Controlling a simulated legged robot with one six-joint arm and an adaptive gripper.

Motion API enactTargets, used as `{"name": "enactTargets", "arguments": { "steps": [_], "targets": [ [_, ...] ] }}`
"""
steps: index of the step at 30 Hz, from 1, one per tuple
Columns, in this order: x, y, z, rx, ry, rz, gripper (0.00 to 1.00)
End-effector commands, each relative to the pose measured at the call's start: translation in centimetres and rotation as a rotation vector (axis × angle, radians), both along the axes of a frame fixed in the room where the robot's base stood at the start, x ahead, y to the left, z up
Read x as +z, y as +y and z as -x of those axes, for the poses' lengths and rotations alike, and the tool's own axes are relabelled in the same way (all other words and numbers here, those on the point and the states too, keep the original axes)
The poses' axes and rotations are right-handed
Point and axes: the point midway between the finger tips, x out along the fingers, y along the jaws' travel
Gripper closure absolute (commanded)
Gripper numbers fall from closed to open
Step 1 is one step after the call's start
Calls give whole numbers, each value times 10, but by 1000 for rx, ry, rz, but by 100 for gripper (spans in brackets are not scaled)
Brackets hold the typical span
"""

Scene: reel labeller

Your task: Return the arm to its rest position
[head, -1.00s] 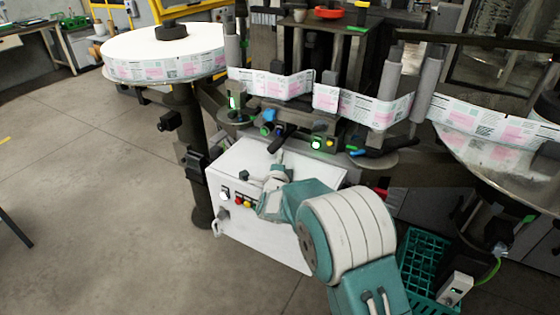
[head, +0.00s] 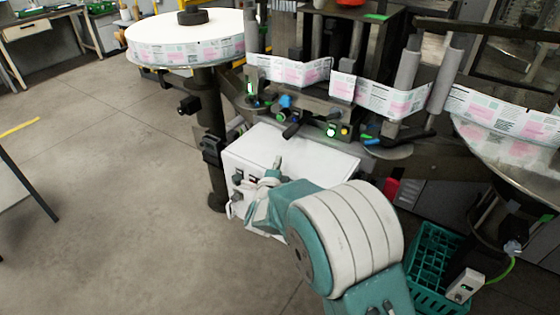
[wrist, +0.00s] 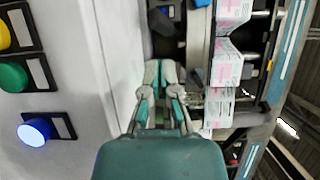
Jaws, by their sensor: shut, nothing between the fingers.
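My teal and white arm reaches up from the lower right in the head view, in front of the labeller's white control box (head: 310,150). My gripper (head: 277,163) is near the box's front left part in that view, small and partly hidden by my own wrist. In the wrist view my gripper (wrist: 165,66) shows with its fingertips close together and nothing between them. There it is beside the white box, apart from the yellow, green (wrist: 12,76) and lit blue (wrist: 34,131) buttons on the left.
A large label reel (head: 185,45) stands at the back left, and a second reel (head: 510,150) is at the right. The label strip (head: 290,70) runs between them. A green crate (head: 430,262) is on the floor at the lower right. Open floor lies to the left.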

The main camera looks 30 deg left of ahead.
Motion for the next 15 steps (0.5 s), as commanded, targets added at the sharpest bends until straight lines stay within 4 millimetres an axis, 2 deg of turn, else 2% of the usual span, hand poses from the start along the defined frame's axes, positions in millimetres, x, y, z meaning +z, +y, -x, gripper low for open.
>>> {"name": "enactTargets", "arguments": {
  "steps": [10, 13, 15],
  "targets": [
    [3, -3, -1, 1, 2, 4, 100],
    [18, -17, -10, 11, 15, 40, 100],
    [36, -35, -18, 27, 32, 90, 100]
  ]
}}
